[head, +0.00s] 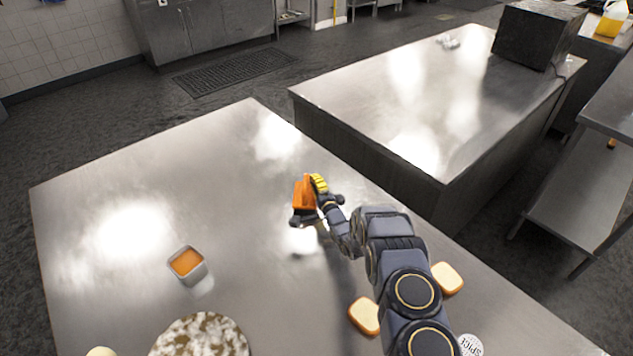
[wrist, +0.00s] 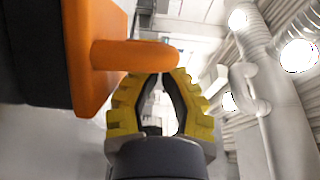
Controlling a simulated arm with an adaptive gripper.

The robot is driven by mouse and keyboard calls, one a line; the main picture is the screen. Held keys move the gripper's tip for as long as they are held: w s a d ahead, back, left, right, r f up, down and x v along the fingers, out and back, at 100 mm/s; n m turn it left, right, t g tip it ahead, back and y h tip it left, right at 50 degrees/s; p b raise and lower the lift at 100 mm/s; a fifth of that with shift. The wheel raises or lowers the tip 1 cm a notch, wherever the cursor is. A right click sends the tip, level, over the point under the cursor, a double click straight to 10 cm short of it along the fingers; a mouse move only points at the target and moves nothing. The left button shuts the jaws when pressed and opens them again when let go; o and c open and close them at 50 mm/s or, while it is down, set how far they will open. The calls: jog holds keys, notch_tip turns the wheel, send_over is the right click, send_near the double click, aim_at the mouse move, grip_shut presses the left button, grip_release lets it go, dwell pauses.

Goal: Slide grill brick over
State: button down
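The grill brick (head: 304,192) has an orange body with a dark part and is around the middle of the metal table in the head view. In the wrist view its orange body (wrist: 97,55) fills the upper left, with a dark block at the far left and a rounded orange handle reaching right. My gripper (head: 319,184) is at the brick's right side. In the wrist view its yellow fingers (wrist: 160,78) come together at the tips right by the handle. No part of the brick shows clearly between them. Whether the tips touch the handle is unclear.
A small container of orange contents (head: 187,263) stands left on the table (head: 90,215). A round speckled board (head: 200,338) is at the front. Bread slices (head: 364,316) (head: 447,279) and a spice lid (head: 470,345) lie near my arm. The table's far left is clear.

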jog(key=shift+a, duration=0.1)
jog(key=s+a, duration=1)
jog(key=shift+s+a, duration=0.25)
jog(key=shift+s, duration=0.05)
jog(key=shift+w+d, duration=0.1)
dwell(0.5)
jog(key=w+d, duration=0.2)
jog(key=shift+w+d, duration=0.25)
jog(key=shift+d, duration=0.3)
jog(key=v, duration=0.9)
jog(key=shift+s, duration=0.3)
